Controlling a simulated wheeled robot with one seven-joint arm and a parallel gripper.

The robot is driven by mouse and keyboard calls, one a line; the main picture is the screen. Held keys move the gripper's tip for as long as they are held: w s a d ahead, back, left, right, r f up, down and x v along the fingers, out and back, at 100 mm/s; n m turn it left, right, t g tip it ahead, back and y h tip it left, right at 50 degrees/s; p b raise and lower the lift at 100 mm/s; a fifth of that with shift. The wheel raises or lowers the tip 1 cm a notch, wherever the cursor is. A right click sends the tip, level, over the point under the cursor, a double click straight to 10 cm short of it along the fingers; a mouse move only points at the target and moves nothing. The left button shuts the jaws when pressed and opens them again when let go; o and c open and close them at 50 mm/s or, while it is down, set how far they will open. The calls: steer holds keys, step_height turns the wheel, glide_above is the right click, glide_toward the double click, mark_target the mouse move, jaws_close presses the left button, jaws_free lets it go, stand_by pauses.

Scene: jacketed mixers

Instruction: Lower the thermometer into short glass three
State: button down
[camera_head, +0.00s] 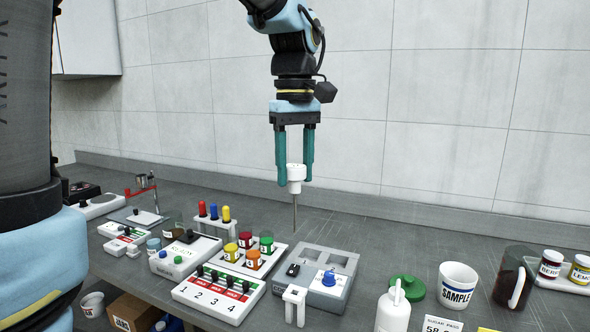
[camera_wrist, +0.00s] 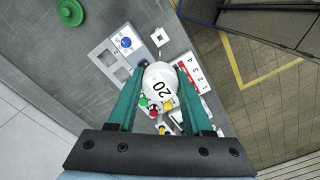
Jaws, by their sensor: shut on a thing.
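My gripper (camera_head: 294,182) is shut on the thermometer (camera_head: 296,173), which has a white head and a thin metal probe pointing straight down. In the wrist view the thermometer's round head (camera_wrist: 161,82) reads "20" between the gripper fingers (camera_wrist: 159,70). In the head view the probe tip appears above the bench, right of and behind a white block of small vessels with coloured tops: red (camera_head: 245,239), green (camera_head: 266,244), yellow (camera_head: 231,252) and orange (camera_head: 252,260). The probe is apart from them. I cannot tell which vessel is short glass three; their numbers are too small to read.
A numbered switch panel (camera_head: 219,295) stands in front of the vessels. A grey box with a blue knob (camera_head: 328,279) is to their right. A rack of coloured-capped tubes (camera_head: 214,225) is behind left. A SAMPLE cup (camera_head: 457,286) and dark jug (camera_head: 510,278) stand right. The back bench is clear.

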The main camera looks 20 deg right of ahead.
steer(key=shift+r+p, duration=2.05)
steer(key=shift+r, duration=0.55)
steer(key=shift+f, duration=0.1)
